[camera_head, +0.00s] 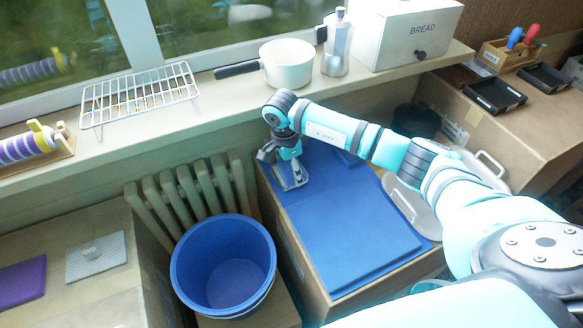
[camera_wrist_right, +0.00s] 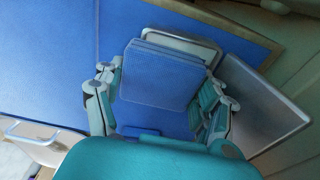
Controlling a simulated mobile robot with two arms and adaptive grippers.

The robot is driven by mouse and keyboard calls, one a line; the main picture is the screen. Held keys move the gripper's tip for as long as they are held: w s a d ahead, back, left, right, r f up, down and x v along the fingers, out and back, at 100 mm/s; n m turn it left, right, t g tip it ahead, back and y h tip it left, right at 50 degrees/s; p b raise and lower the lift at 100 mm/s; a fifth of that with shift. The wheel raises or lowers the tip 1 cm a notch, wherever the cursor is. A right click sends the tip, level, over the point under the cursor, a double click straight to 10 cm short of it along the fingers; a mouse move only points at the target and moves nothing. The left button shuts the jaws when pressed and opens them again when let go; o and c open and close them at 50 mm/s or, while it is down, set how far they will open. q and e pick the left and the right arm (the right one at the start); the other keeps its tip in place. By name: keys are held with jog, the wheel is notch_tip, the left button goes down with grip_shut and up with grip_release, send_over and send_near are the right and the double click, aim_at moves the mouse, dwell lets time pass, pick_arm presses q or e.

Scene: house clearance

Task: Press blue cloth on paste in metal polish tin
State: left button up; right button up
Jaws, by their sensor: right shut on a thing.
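My right gripper (camera_head: 291,176) points down over the far left part of a blue mat. In the wrist view its two fingers (camera_wrist_right: 158,95) are shut on a folded blue cloth (camera_wrist_right: 160,74), a thick square pad. Behind the cloth a pale metal rim with rounded corners (camera_wrist_right: 196,45) shows, which looks like the polish tin. The cloth covers most of it, so the paste is hidden. I cannot tell whether the cloth touches the paste. In the head view the gripper hides most of the tin and cloth. My left gripper is not in view.
The blue mat (camera_head: 360,232) lies on a box, with bare room toward the front. A blue bucket (camera_head: 185,270) stands left of it, before a radiator (camera_head: 190,190). A grey flat panel (camera_wrist_right: 262,105) lies beside the tin. A saucepan (camera_head: 287,66) and moka pot (camera_head: 337,45) stand on the sill.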

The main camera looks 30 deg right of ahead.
jog(key=shift+r+p, duration=0.65)
jog(key=shift+r, duration=0.2)
jog(key=shift+r+p, duration=1.5)
jog(key=shift+r, duration=1.15)
